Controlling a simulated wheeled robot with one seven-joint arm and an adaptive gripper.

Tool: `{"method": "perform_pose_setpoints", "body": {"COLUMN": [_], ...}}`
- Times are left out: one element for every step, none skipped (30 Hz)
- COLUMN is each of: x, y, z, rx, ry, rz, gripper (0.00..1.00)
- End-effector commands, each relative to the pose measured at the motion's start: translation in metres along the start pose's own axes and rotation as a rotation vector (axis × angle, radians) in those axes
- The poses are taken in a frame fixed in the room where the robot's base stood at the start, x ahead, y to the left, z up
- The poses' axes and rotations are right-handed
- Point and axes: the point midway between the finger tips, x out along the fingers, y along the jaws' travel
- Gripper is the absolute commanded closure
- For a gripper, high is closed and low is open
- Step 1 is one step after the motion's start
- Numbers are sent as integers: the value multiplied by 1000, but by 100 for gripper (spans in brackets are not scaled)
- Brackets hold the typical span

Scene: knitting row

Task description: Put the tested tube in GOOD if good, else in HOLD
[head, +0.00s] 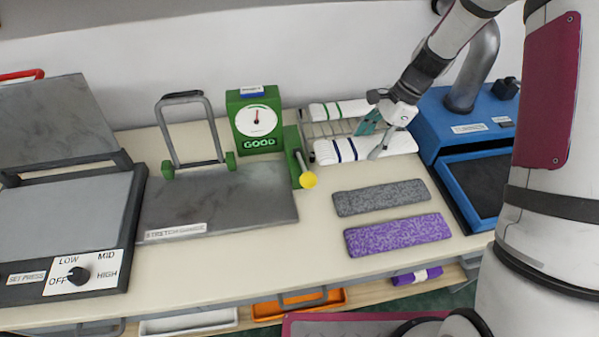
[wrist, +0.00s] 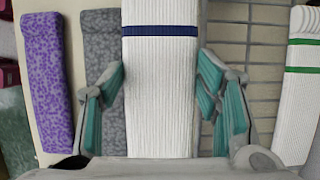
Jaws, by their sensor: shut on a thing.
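A white ribbed tube with a dark blue band (head: 340,150) is at the wire rack (head: 312,131) at the back right; it also shows between my fingers in the wrist view (wrist: 160,70). My gripper (head: 376,138) is shut across this tube, with teal finger pads on either side (wrist: 160,98). I cannot tell whether the tube touches the rack. A second white tube with green bands (head: 340,110) lies behind it, apart from my gripper. The green stretch gauge (head: 255,120) shows a lit GOOD sign and a dial with its needle near upright.
Grey (head: 380,197) and purple (head: 398,235) speckled pieces lie in front of the rack. A yellow-ended lever (head: 308,180) stands beside the gauge plate (head: 220,200). The blue machine (head: 460,125) is right. White (head: 190,322) and orange (head: 298,305) trays sit below the table's front edge.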

Motion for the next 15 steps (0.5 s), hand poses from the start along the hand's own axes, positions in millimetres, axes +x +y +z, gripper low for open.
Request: {"method": "perform_pose_setpoints", "body": {"x": [1, 1, 3, 5, 8, 13, 18, 23, 30, 35, 39, 44, 48, 50, 53], "y": [0, 0, 0, 1, 1, 1, 2, 2, 2, 2, 2, 2, 2, 2, 1], "z": [0, 0, -1, -2, -3, -5, -7, -9, -12, -14, -16, -18, -19, -20, -22], "rx": [0, 0, 0, 1, 2, 3, 3, 4, 2, 2, 2, 2, 2, 2, 1], "ry": [0, 0, -1, -1, -2, -2, -1, -2, -1, -2, -2, -2, -1, -1, -1], "rz": [0, 0, 1, 1, 2, 3, 3, 4, 3, 4, 3, 3, 2, 2, 1], "gripper": [63, 63, 63, 63, 63, 63, 63, 63, 63, 63, 63, 63, 63, 63, 63]}}
